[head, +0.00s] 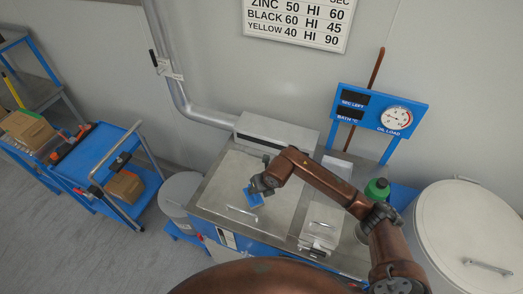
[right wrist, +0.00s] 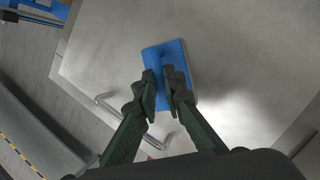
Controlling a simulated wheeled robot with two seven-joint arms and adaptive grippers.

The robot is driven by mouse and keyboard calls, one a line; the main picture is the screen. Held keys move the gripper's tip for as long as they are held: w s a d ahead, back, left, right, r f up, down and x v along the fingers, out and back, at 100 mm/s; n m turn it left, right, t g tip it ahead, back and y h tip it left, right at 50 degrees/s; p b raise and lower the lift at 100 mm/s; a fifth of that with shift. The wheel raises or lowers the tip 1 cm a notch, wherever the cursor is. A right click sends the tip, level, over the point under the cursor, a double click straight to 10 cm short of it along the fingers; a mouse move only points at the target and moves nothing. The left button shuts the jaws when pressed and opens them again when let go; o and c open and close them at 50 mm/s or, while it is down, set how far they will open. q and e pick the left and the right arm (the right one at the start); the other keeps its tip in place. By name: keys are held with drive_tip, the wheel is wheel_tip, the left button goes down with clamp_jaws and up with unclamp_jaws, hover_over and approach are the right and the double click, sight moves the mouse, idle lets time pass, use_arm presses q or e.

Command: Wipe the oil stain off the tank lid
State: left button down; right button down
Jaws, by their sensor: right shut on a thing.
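My right gripper (head: 259,189) is over the left half of the grey tank lid (head: 228,178) in the head view. It is shut on a blue wiping pad (head: 252,199). In the right wrist view, the fingers (right wrist: 163,88) grip the middle of the flat blue pad (right wrist: 155,57), with the bare metal lid (right wrist: 115,40) beneath it. I cannot tell whether the pad touches the lid. The lid's bar handle (head: 242,214) is just in front of the pad. I cannot make out a clear oil stain; a soft dark patch right of the pad may be shadow. My left gripper is not in view.
A smaller lidded box (head: 322,222) and a green-capped bottle (head: 377,188) stand to the right. A round bin (head: 180,190) and a blue cart (head: 92,160) are left. A blue gauge panel (head: 380,108) rises behind. A large white drum (head: 465,235) is far right.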

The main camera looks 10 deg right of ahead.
drive_tip(key=shift+s+a, duration=0.25)
drive_tip(key=shift+s, duration=0.1)
drive_tip(key=shift+s+r, duration=0.2)
drive_tip(key=shift+r, duration=0.05)
wheel_tip(320, 180, up, 2)
drive_tip(key=shift+r+p, duration=0.1)
drive_tip(key=shift+p, duration=0.4)
drive_tip(key=shift+w+a+r+p, duration=0.1)
drive_tip(key=shift+w+r+p, duration=0.15)
drive_tip(key=shift+r+p, duration=0.2)
drive_tip(key=shift+s+r+p, duration=0.1)
drive_tip(key=shift+r+p, duration=0.2)
drive_tip(key=shift+r, duration=0.55)
drive_tip(key=shift+r+p, duration=0.6)
drive_tip(key=shift+r, duration=0.7)
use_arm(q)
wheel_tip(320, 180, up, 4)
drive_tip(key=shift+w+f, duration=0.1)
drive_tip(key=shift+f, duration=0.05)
